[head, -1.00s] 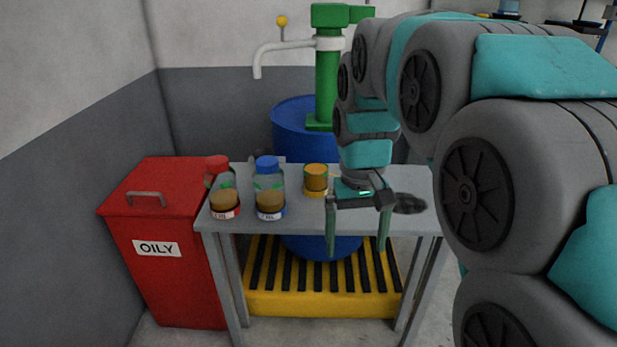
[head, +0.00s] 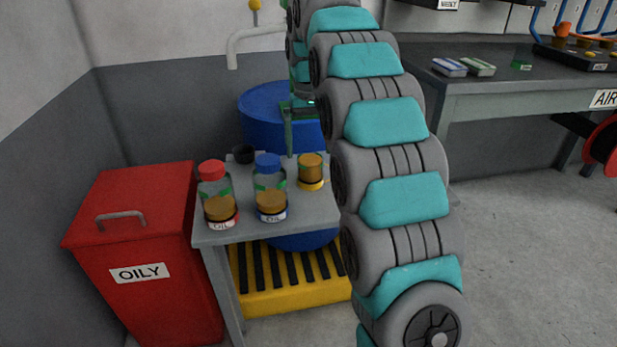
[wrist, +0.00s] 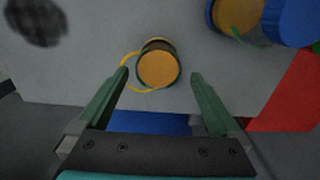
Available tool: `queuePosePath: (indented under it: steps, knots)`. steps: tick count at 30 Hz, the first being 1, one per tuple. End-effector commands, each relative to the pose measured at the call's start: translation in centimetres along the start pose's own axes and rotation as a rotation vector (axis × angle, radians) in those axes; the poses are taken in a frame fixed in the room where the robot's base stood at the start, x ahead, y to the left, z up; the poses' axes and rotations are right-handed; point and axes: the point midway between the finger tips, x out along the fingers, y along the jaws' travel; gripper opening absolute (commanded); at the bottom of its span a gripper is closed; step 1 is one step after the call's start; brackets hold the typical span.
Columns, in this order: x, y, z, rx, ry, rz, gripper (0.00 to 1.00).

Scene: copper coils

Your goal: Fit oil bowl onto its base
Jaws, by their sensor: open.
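An amber bowl (head: 311,167) stands upright at a yellow ring-like base (head: 312,185) on the grey table. In the wrist view the bowl (wrist: 158,69) shows round from above, and the yellow ring (wrist: 124,74) sticks out on its left; I cannot tell whether they are seated together. My gripper (wrist: 159,72) is open and empty, pointing down, its green fingers on either side of the bowl in the picture, seemingly above it. In the head view my gripper (head: 296,130) is partly hidden by my arm.
A red bin (head: 130,235) stands left of the table (head: 240,234). A blue drum (head: 265,112) is behind.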

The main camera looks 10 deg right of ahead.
Motion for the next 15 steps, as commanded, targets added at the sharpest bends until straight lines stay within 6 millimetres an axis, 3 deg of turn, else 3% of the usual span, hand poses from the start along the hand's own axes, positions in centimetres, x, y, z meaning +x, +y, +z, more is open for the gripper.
queuePosePath:
  steps: [15]
  knots:
    - [3.5,0.1,-0.1,0.000,0.000,0.000,1.00]
